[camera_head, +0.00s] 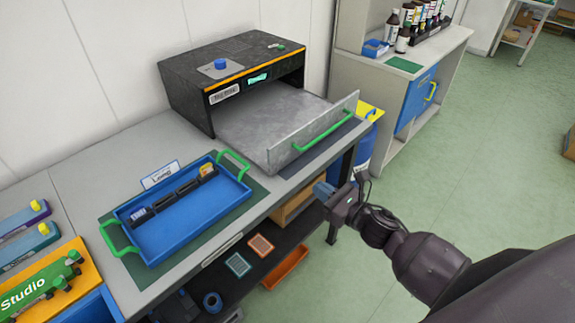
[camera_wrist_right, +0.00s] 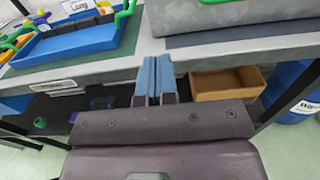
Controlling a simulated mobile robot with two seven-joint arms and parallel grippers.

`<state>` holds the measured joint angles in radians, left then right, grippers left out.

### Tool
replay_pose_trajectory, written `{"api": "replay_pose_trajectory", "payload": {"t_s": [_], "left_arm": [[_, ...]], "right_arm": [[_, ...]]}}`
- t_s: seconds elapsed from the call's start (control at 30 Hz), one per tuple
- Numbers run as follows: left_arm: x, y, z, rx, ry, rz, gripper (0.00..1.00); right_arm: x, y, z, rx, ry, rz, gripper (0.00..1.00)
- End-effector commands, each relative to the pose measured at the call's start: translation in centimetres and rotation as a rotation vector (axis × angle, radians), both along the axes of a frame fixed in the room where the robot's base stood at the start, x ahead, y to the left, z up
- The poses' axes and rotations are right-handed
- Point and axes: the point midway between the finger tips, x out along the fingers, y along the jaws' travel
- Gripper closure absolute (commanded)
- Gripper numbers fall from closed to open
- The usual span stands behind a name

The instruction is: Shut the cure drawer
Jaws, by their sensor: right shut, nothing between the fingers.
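The cure drawer (camera_head: 262,122) is a grey metal tray pulled out of a dark box-shaped machine (camera_head: 215,80) on the bench. Its raised front panel (camera_head: 345,118) carries a green bar handle (camera_head: 325,132). The drawer's grey front also shows at the top of the right wrist view (camera_wrist_right: 225,15). My right gripper (camera_head: 323,190) is shut and empty, in front of the bench edge and below the drawer front, apart from it. Its blue fingers (camera_wrist_right: 157,72) are together in the right wrist view. My left gripper is not seen.
A blue tray (camera_head: 185,222) with green handles and dark holders sits on the bench to the left. An orange-brown bin (camera_head: 292,206) is on the shelf under the bench. A blue drum (camera_head: 366,140) stands right of the bench. Bottles (camera_head: 403,38) stand on a farther cabinet. Floor at right is open.

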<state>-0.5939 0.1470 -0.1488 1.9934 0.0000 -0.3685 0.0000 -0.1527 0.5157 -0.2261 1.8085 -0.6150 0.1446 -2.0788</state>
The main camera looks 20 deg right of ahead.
Motion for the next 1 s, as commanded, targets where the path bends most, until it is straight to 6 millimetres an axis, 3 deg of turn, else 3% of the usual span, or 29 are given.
{"api": "replay_pose_trajectory", "payload": {"t_s": [0.23,0.7,1.0], "left_arm": [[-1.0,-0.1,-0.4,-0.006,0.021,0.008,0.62],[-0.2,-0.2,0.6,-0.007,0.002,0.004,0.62],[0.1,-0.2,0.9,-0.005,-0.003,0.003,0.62]], "right_arm": [[2.8,1.2,0.2,0.002,-0.002,0.0,1.0],[10.1,4.2,0.1,0.004,0.0,0.0,1.0],[12.5,5.2,0.0,0.003,0.001,-0.001,1.0]]}}
